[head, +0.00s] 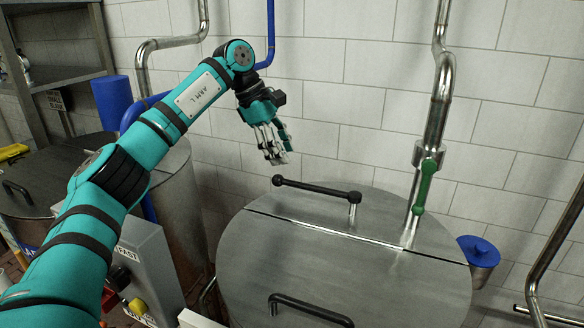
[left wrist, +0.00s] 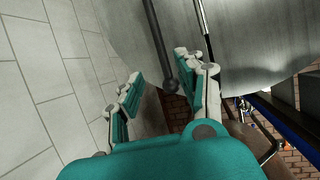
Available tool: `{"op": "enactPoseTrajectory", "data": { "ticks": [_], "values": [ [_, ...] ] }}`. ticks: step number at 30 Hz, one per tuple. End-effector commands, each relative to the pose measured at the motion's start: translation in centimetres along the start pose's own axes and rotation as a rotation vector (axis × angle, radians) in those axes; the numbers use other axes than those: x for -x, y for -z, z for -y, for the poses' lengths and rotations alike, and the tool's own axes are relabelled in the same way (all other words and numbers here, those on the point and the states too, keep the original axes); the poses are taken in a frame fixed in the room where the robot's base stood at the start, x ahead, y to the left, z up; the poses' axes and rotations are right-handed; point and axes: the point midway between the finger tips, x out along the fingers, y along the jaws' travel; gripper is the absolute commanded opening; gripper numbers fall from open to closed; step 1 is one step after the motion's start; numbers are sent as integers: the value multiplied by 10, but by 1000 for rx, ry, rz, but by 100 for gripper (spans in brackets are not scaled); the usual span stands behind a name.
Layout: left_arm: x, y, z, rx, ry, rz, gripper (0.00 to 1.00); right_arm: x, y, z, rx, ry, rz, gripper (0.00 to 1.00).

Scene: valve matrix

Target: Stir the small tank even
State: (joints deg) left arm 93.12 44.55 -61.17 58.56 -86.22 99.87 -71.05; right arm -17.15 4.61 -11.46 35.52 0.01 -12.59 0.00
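A round steel tank (head: 340,262) with a split lid fills the lower middle of the head view. A black bar handle (head: 316,190) with round ends stands on its rear lid half, and a second black handle (head: 310,308) is on the front half. My left gripper (head: 276,150) hangs in the air above and left of the rear bar's free end, fingers apart and empty. In the left wrist view a dark rod with a round end (left wrist: 172,87) shows beyond and between the open fingers (left wrist: 160,80); contact is not visible. My right gripper is out of view.
Another lidded tank (head: 40,180) stands at left, partly behind my arm. A grey control box (head: 145,265) with a yellow knob (head: 138,306) is in front of it. A steel pipe with a green lever (head: 425,186) rises behind the middle tank, beside a blue-lidded container (head: 479,250).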

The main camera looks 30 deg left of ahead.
Motion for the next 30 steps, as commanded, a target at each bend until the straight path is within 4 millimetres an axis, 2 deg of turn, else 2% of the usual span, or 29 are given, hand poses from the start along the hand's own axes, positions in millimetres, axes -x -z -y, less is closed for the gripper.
{"op": "enactPoseTrajectory", "data": {
  "ticks": [3,9,30],
  "values": [
    [20,0,0,1,-1,1,38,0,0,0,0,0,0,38],
    [35,0,0,0,1,0,38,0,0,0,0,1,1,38],
    [36,0,0,0,1,0,38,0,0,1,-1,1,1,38]
  ]
}}
